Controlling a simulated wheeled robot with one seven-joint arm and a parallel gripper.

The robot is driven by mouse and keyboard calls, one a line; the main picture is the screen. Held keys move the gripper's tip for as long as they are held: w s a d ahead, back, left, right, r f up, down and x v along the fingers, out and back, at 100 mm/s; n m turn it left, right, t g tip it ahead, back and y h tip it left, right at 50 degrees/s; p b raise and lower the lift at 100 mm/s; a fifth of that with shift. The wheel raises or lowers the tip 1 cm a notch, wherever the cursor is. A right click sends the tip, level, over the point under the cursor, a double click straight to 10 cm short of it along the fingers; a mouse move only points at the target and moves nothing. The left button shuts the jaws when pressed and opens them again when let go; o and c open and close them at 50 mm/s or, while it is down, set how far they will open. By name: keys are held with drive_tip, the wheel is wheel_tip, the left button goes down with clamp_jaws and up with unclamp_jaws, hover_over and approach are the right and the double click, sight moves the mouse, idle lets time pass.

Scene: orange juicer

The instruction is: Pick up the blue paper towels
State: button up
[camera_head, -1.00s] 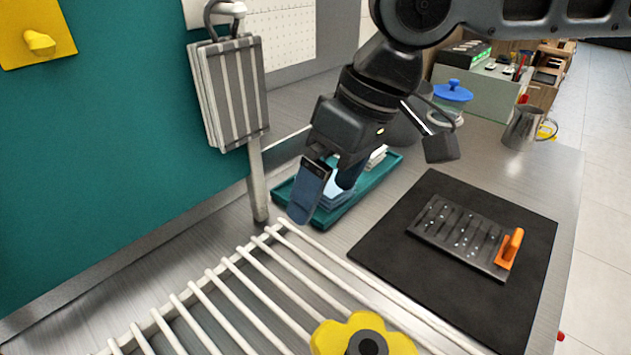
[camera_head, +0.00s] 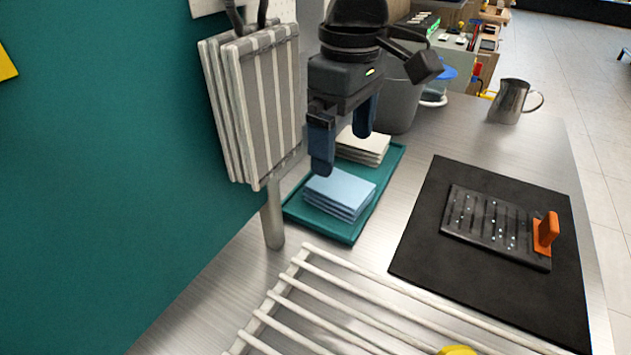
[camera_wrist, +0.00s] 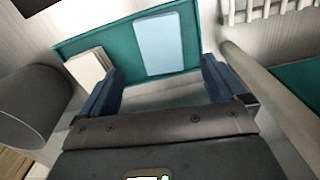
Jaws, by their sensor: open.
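The blue paper towels (camera_head: 340,193) lie as a flat stack at the near end of a teal tray (camera_head: 337,231). In the wrist view the blue stack (camera_wrist: 159,44) lies beyond my fingers, toward the top, with the tray (camera_wrist: 122,40) around it. My gripper (camera_head: 342,150) is open and empty. It hangs above the tray, over the gap near the blue and white stacks, and is apart from the towels. Its fingers also show in the wrist view (camera_wrist: 160,85). White paper towels (camera_head: 364,147) lie at the tray's far end, partly hidden by a finger.
Grey striped towels (camera_head: 256,105) hang close to the left of my gripper, above a metal post (camera_head: 272,222). A grey bin (camera_head: 403,105) stands behind the tray. A white rack (camera_head: 290,295) is in front.

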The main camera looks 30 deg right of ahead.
sight(339, 184)
drive_tip(key=shift+f+b, duration=0.35)
drive_tip(key=shift+f, duration=3.5)
drive_tip(key=shift+a, duration=0.1)
drive_tip(key=shift+c, duration=0.3)
drive_tip(key=c, duration=1.1)
